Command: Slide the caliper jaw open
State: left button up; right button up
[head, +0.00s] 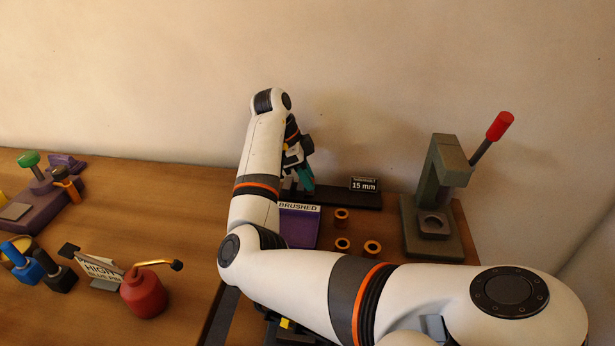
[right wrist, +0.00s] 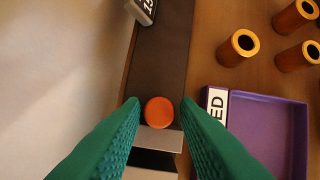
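The caliper shows in the right wrist view as a long dark bar (right wrist: 163,55) with a round orange knob (right wrist: 158,111) on it and a pale grey cross-piece (right wrist: 158,140) just below the knob. In the head view the dark bar (head: 340,199) lies at the back of the table, its left part hidden by my arm and gripper. My right gripper (right wrist: 160,106) is open, with teal fingertips on both sides of the knob and small gaps showing; it also shows in the head view (head: 304,180). Contact with the knob cannot be seen. My left gripper is not in view.
A "15 mm" plaque (head: 365,184) stands by the bar. A purple tray (head: 299,228) marked "BRUSHED" and several brass-rimmed rings (head: 342,244) sit in front. A green press (head: 436,200) stands right, a red oil can (head: 143,293) left. The wall is close behind.

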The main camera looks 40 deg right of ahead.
jog(key=shift+d+f, duration=0.1)
jog(key=shift+f, duration=0.2)
grip_shut()
jog(key=s+d+p, duration=0.2)
jog(key=s, duration=0.1)
jog(key=shift+s+d+r+p, duration=0.2)
jog(key=shift+s+d+p, duration=0.05)
jog(key=shift+d+p, duration=0.1)
jog(key=shift+s+d+f, duration=0.1)
jog(key=shift+s+d, duration=0.05)
jog(key=shift+s, duration=0.05)
jog(key=shift+f, duration=0.1)
grip_release()
jog(key=shift+s+d, duration=0.1)
